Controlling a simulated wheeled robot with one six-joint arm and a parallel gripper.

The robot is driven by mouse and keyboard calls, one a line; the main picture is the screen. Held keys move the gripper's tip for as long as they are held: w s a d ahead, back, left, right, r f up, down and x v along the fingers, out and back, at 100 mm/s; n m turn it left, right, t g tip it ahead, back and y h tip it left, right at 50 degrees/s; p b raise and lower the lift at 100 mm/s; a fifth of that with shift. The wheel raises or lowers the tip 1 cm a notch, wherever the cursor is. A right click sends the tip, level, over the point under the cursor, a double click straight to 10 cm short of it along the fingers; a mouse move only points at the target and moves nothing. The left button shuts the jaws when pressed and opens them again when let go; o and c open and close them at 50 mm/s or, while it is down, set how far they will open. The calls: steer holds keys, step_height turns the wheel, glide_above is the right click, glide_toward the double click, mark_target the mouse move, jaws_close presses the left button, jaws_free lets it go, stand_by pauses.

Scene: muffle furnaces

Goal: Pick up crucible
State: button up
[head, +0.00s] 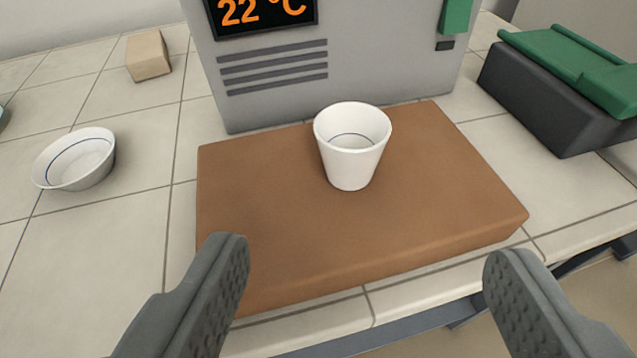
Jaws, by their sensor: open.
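A white crucible (351,160) stands upright on a brown slab (260,225) in front of the furnace. It is a tapered cup, open at the top, with a thin dark line inside. My gripper (368,268) is open and empty, its two grey ridged fingers wide apart at the bottom of the view. The crucible lies beyond the fingertips, roughly midway between them, and nothing touches it.
The grey furnace (400,60) stands right behind the slab, its display reading 22 °C. A white dish (80,160) and a tan block (148,56) sit on tiles at left. A dark box with a green top (555,95) stands at right. The bench's front edge runs below the slab.

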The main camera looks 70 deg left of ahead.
glide_toward(352, 128)
steer(key=x, duration=0.5)
steer(key=shift+w+d, duration=0.1)
steer(key=shift+w, duration=0.05)
steer(key=shift+x, duration=2.55)
steer(key=shift+c, duration=0.4)
steer(key=shift+s, duration=0.2)
steer(key=c, duration=1.1)
step_height(352, 128, up, 10)
steer(key=shift+f, duration=0.1)
